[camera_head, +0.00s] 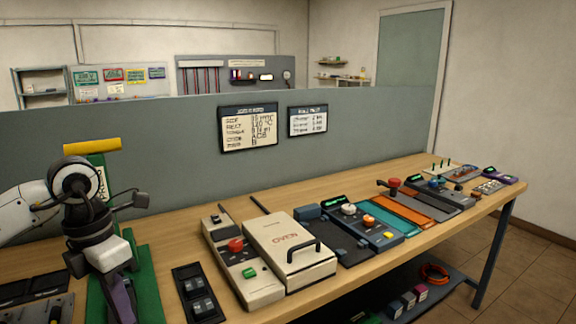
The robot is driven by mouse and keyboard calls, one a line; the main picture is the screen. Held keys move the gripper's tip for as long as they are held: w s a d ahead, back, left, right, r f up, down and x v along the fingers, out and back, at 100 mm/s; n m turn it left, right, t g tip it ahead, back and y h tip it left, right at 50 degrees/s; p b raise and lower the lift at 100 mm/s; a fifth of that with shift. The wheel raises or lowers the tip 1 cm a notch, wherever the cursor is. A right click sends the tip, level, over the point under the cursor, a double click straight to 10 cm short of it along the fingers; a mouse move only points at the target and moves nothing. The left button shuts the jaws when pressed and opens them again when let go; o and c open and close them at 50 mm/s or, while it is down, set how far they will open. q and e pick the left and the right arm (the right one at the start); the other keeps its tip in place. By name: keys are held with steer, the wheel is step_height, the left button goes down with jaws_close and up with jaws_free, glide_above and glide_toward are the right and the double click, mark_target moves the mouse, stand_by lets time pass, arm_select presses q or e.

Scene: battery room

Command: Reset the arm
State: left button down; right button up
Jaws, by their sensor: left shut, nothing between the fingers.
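My left arm (88,205) comes in from the left, bent downward over the left end of the bench. Its gripper (122,300) points down at the lower left, shut and empty, in front of a green stand (150,280). The arm hides much of this stand. A yellow bar (92,144) shows above my wrist. My right gripper is not in view.
The wooden bench (170,234) holds a black switch plate (198,293), a beige box with buttons (238,260), a lidded box (290,252) with a black handle, and several devices farther right. A grey partition (180,150) stands behind.

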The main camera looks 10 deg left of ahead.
arm_select(q)
steer(key=d+f+m+g+h, duration=0.1)
steer(key=d+f+h, duration=0.25)
steer(key=d, duration=0.65)
steer(key=d+f+g+h, duration=0.15)
steer(key=d+h, duration=0.25)
steer(key=d, duration=0.6)
steer(key=d+r+n+t+h, duration=0.5)
steer(key=d+n+t+h, duration=0.3)
steer(key=d+h, duration=0.4)
steer(key=w+a+f+n+t+y, duration=0.2)
steer(key=a+f+n+t+y, duration=0.3)
steer(key=f+n, duration=0.5)
steer(key=w+a+f+n+t+y, duration=0.2)
steer(key=a+f+n+t+y, duration=0.25)
steer(key=n+y, duration=0.6)
steer(key=s+a+f+n+g+y, duration=0.1)
steer(key=s+a+f+n+g, duration=0.1)
steer(key=s+f+n, duration=0.3)
steer(key=s+a+f+n+g+y, duration=0.1)
steer(key=s+f+n+g, duration=0.3)
steer(key=s+f, duration=0.8)
step_height(320, 180, down, 4)
steer(key=shift+s+a+r+n+g+y, duration=0.2)
steer(key=shift+a+n+g+y, duration=0.1)
steer(key=shift+a+n, duration=0.6)
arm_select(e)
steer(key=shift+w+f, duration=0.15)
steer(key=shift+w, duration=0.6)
